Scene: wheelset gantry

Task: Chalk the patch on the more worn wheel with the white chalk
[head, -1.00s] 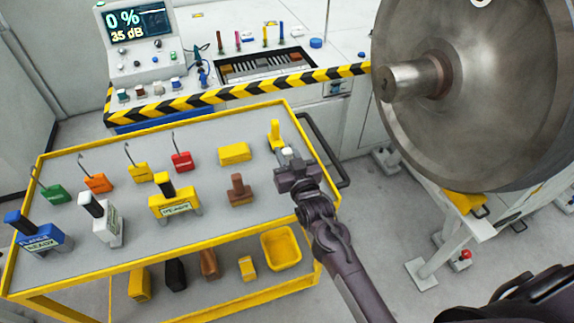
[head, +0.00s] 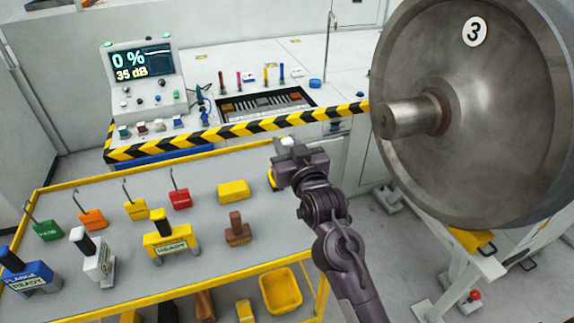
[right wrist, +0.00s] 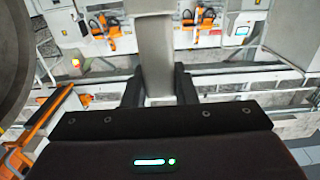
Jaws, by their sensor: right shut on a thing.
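My right gripper (head: 294,157) is raised over the right end of the cart, shut on the white chalk (head: 287,142). Only a small white end shows past the jaws in the head view. In the right wrist view the chalk (right wrist: 157,50) is a pale grey-white bar upright between the two dark fingers (right wrist: 158,88). A large grey metal wheel (head: 490,120) with a round "3" label and a protruding axle end (head: 408,118) stands at the right, apart from the gripper. I make out no patch on its visible face. My left gripper is not in view.
The yellow-edged cart (head: 120,278) holds hook-topped coloured blocks, a yellow block (head: 233,191), a brown stamp-like block (head: 237,230) and handled tools. A console (head: 140,80) reads "0 %" and "35 dB". A striped bench edge (head: 240,131) lies behind. The wheel rim (right wrist: 12,55) borders the wrist view.

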